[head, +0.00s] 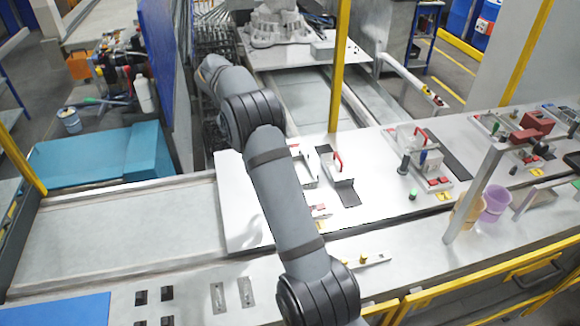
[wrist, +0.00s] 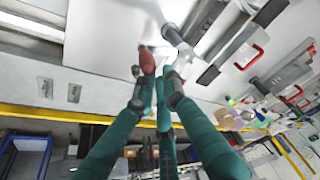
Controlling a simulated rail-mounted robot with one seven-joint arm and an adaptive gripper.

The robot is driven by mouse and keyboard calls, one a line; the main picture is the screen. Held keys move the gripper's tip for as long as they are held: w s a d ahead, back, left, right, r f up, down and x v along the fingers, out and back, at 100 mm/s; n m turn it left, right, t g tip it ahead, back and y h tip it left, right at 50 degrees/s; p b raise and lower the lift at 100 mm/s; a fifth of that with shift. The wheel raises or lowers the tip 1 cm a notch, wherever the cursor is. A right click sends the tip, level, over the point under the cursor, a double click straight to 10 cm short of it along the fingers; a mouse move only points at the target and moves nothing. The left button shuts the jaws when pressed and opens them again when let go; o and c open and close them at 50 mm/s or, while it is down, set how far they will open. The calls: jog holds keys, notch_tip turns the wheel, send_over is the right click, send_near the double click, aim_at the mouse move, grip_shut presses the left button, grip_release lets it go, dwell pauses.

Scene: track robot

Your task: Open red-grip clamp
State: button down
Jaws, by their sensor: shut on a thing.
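My gripper (wrist: 160,76) shows in the wrist view with long green fingers, their tips close together. It is shut on the red grip (wrist: 147,61) of the clamp, which lies at the fingertips over a white surface. The fingers hide part of the clamp, so I cannot tell how far its lever is turned. In the head view my grey arm reaches across the bench, and the gripper itself does not show. A small red part (head: 319,211) lies just right of the arm there.
Fixtures with a red handle (head: 338,161) and another red handle (wrist: 252,56) stand to the right on the white bench. Purple cup (head: 495,203) and yellow rails (head: 430,298) are further right. A yellow post (head: 340,65) rises behind. The bench left of my arm is mostly clear.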

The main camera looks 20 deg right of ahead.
jog(key=shift+w+a, duration=0.15)
jog(key=shift+w, duration=0.2)
jog(key=shift+w+p, duration=0.1)
jog(key=shift+p, duration=0.25)
jog(key=shift+f+b, duration=0.15)
jog(key=shift+b, duration=0.15)
notch_tip(320, 180, up, 10)
jog(key=p, duration=0.2)
jog(key=shift+s+f+p, duration=0.15)
jog(key=shift+s+p, duration=0.1)
jog(key=shift+p, duration=0.1)
jog(key=shift+d+f, duration=0.1)
jog(key=shift+d, duration=0.1)
dwell(0.4)
